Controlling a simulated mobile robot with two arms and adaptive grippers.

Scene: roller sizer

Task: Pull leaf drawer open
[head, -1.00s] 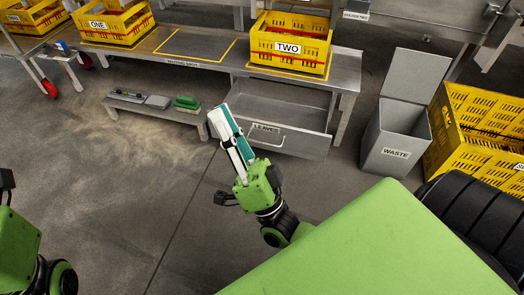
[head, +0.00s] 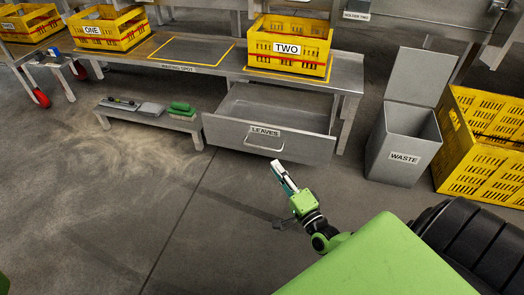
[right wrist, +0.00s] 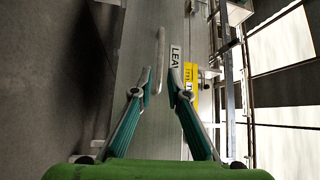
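The leaf drawer (head: 310,147), labelled LEAVES, sits under the right part of the metal bench. It stands pulled out, with its empty-looking inside visible behind the front panel. Its bar handle (head: 264,149) is on the front; the handle (right wrist: 160,45) also shows in the right wrist view, beyond the fingertips. My right gripper (head: 277,167) is just in front of and below the handle in the head view. In the right wrist view my right gripper (right wrist: 160,76) is open, with a gap between its fingertips and nothing held. My left gripper is out of view.
A grey waste bin (head: 388,160) stands right of the drawer, beside stacked yellow crates (head: 485,170). Yellow crate TWO (head: 322,65) and crate ONE (head: 120,44) stand on the bench. A low shelf (head: 150,118) holds a green brush (head: 180,108). Floor in front is clear.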

